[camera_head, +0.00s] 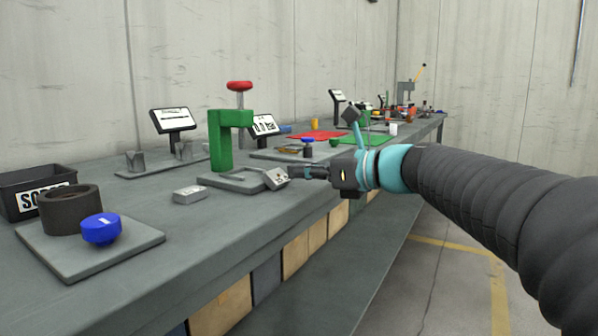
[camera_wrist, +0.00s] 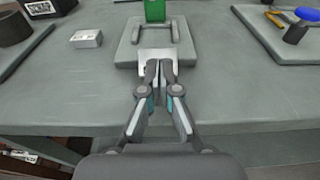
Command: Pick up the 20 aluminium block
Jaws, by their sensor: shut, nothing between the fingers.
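Two light grey metal blocks show. One block (camera_head: 188,194) lies flat on the bench left of the green frame's base plate; in the wrist view it (camera_wrist: 87,38) is at upper left with a small dark mark. The other block (camera_head: 276,179) is at the base plate's front right edge and looks tilted; in the wrist view it (camera_wrist: 145,55) is partly hidden behind my fingers. I cannot read which one is marked 20. My gripper (camera_head: 291,172) is shut and empty, its fingertips (camera_wrist: 160,66) right at the second block; I cannot tell whether they touch it.
A green frame (camera_head: 221,145) with a red-topped screw stands on the base plate (camera_head: 232,185). At left are a dark ring (camera_head: 70,209), a blue knob (camera_head: 101,229) and a black box (camera_head: 30,185). Bare bench lies in front of the plate.

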